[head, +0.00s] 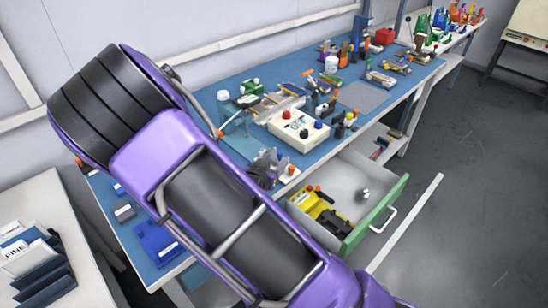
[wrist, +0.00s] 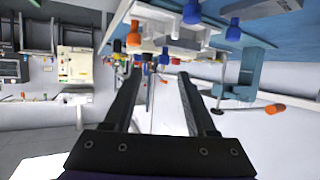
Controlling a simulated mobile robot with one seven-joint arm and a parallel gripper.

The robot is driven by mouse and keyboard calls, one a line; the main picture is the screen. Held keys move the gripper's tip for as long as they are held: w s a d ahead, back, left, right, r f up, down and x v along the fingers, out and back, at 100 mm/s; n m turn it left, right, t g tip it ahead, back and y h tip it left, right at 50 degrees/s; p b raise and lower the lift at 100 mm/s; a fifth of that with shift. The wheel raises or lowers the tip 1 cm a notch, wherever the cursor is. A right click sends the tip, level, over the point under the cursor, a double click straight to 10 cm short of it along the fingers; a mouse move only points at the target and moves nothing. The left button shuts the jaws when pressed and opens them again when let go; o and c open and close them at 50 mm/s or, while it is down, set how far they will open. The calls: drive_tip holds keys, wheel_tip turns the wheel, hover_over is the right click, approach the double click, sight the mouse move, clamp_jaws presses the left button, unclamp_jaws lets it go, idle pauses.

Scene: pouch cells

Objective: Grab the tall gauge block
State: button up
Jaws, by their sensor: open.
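I cannot make out the tall gauge block with certainty among the small, crowded items on the blue workbench (head: 268,82). My gripper (wrist: 158,76) shows in the wrist view with its two dark fingers apart and nothing held between them. In the wrist view the bench top and its items appear along the upper edge, as if upside down. In the head view my purple arm covers the near left part of the bench, and my gripper is not clearly visible there.
A white box with coloured knobs (head: 299,130) stands mid-bench. An open drawer with a green front (head: 376,217) holds a yellow-and-black item (head: 321,209) and juts over the floor. Floor at right is clear.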

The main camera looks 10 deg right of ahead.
sight(281, 153)
drive_tip(key=x, duration=1)
drive_tip(key=shift+w+a, duration=0.1)
drive_tip(key=shift+w, duration=0.45)
drive_tip(key=shift+c, duration=0.2)
clamp_jaws()
idle(0.6)
